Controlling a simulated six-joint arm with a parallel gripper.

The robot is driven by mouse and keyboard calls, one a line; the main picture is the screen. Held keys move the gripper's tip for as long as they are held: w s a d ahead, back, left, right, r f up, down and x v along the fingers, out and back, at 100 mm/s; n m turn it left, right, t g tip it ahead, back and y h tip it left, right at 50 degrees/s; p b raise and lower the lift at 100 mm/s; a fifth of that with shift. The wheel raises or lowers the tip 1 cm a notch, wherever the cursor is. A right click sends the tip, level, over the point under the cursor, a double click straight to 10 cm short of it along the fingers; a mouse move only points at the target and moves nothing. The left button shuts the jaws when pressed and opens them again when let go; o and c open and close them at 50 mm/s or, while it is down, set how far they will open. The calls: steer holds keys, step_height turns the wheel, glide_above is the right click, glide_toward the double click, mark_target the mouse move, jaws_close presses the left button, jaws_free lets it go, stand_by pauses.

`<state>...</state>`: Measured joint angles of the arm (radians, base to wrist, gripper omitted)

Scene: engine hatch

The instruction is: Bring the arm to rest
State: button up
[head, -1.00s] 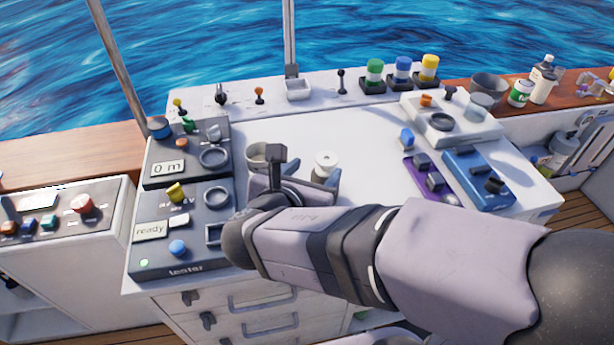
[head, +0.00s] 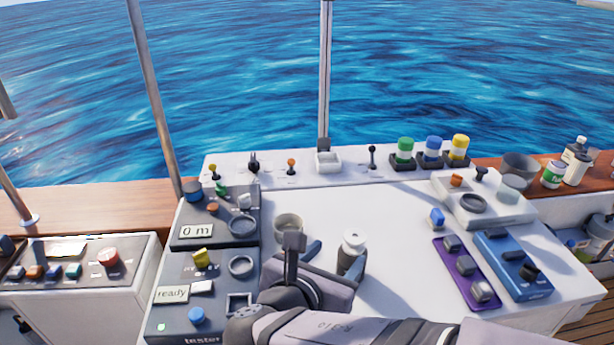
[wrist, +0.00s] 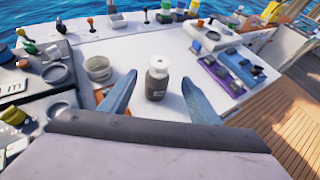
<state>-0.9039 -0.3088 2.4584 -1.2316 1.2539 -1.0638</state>
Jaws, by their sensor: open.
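My gripper (head: 334,262) is over the white worktop, its two blue-grey fingers spread apart with nothing held. In the wrist view my gripper (wrist: 159,82) shows both fingers, with clear gaps on each side of a small dark bottle with a white cap (wrist: 157,77). The bottle stands upright on the worktop (head: 395,220). In the head view the bottle's white cap (head: 353,238) shows, and a finger partly hides its body. My arm comes in from the lower right and covers the front of the worktop.
A grey cup (head: 288,224) stands left of the bottle. A tester panel (head: 215,318) with a "ready" display lies at left. A purple block (head: 450,258) and a blue block (head: 520,280) lie at right. Green, blue and yellow capped items stand at the back. The middle right worktop is clear.

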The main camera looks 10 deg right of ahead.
steer(key=s+a+f+m+g+y+p, duration=0.1)
steer(key=s+a+f+m+g+y, duration=0.25)
steer(key=s+a+f+m, duration=0.35)
steer(key=s+a+f+m+g+y, duration=0.25)
steer(key=s+f+m+g, duration=0.25)
steer(key=f+m, duration=0.45)
steer(key=w+d+r+m+g+y+p, duration=0.1)
steer(key=d+m+p, duration=0.4)
steer(key=d+m, duration=0.8)
steer(key=shift+w+d+r+g, duration=0.3)
steer(key=shift+d+r+g, duration=0.35)
steer(key=shift+d+r, duration=0.05)
